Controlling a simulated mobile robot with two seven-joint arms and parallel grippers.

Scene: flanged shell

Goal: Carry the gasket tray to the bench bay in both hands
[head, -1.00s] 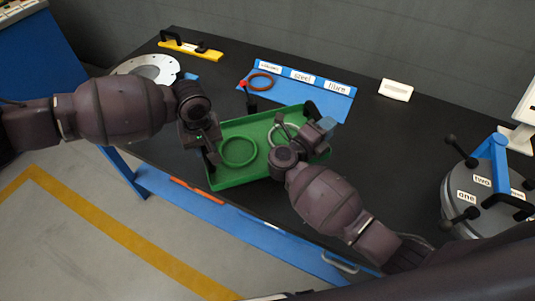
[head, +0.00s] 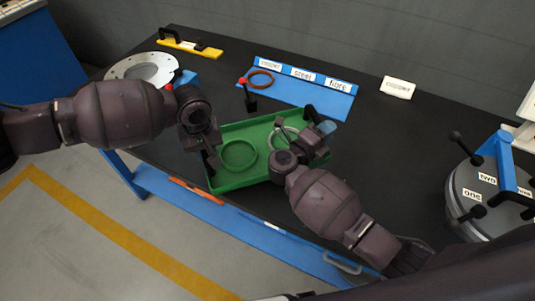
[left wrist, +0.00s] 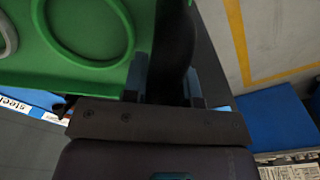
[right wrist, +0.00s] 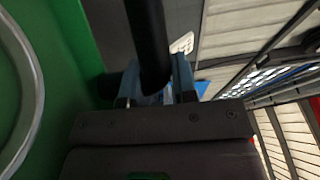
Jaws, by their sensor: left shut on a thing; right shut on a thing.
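The green gasket tray (head: 258,178) is over the front part of the black bench top, between my two grippers. A green ring (head: 238,155) lies in its left part and a pale grey ring (head: 284,137) in its right part. My left gripper (head: 209,155) is shut on the black handle at the tray's left end; the left wrist view shows the handle (left wrist: 174,45) between the fingers. My right gripper (head: 318,131) is shut on the handle at the right end, also seen in the right wrist view (right wrist: 147,40). I cannot tell whether the tray touches the bench.
A blue label mat (head: 310,98) with a brown ring (head: 260,80) and a red-knobbed stand (head: 249,100) lie behind the tray. A flanged white plate (head: 115,73) is at left. A grey drum (head: 465,207) stands at right. Bare bench top (head: 400,140) lies between tray and drum.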

